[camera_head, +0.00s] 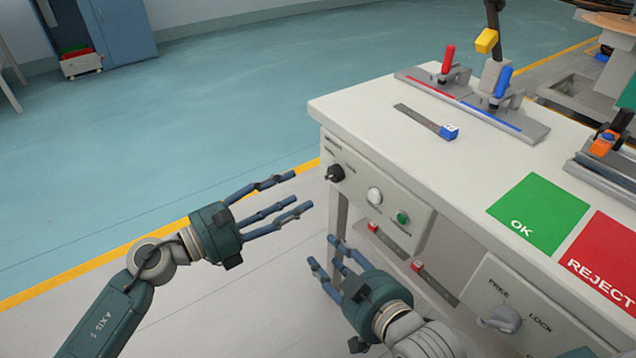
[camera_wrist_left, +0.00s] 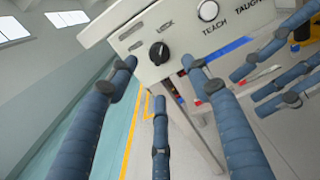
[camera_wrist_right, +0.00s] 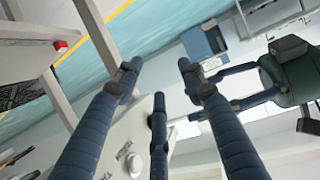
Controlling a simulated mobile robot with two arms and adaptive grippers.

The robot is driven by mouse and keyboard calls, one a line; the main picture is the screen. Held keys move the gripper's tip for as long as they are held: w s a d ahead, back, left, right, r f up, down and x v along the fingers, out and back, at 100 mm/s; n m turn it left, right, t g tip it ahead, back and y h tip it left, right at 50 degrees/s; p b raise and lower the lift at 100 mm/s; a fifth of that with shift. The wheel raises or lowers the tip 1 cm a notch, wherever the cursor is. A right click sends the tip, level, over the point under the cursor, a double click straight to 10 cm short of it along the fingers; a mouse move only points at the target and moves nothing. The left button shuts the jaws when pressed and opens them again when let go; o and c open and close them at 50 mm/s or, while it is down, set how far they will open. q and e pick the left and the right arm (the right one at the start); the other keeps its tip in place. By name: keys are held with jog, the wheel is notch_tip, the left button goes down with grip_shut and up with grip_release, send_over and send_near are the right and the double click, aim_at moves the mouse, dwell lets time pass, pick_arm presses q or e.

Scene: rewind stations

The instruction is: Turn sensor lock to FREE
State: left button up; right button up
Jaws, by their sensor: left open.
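A grey knob (camera_head: 502,320) sits on a light panel with FREE printed at its upper left and LOCK at its right, at the lower right of the head view. My right gripper (camera_head: 328,256) is open and empty, left of that panel and apart from the knob. My left gripper (camera_head: 292,192) is open and empty, left of the bench's upper panel. In the left wrist view a black knob (camera_wrist_left: 159,53) lies beyond its fingers.
The upper panel also has a white button (camera_head: 374,195) and a green button (camera_head: 402,217). The bench top carries red and blue clamps, a green OK pad (camera_head: 540,213) and a REJECT pad (camera_head: 608,262). Open floor (camera_head: 200,120) lies to the left.

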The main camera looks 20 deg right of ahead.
aim_at(328, 177)
pick_arm(q)
jog(key=x, duration=0.8)
jog(key=shift+w+d+b, duration=0.15)
jog(key=shift+d+b, duration=0.2)
jog(key=shift+w+d, duration=0.15)
jog(key=shift+d, duration=0.2)
pick_arm(e)
jog(key=r, duration=0.1)
jog(key=w+r+t, duration=0.1)
jog(key=r+t, duration=0.1)
jog(key=r, duration=0.1)
jog(key=shift+w+a+y, duration=0.3)
jog(key=shift+a+y, duration=0.1)
pick_arm(q)
jog(key=shift+c, duration=0.3)
jog(key=c, duration=1.1)
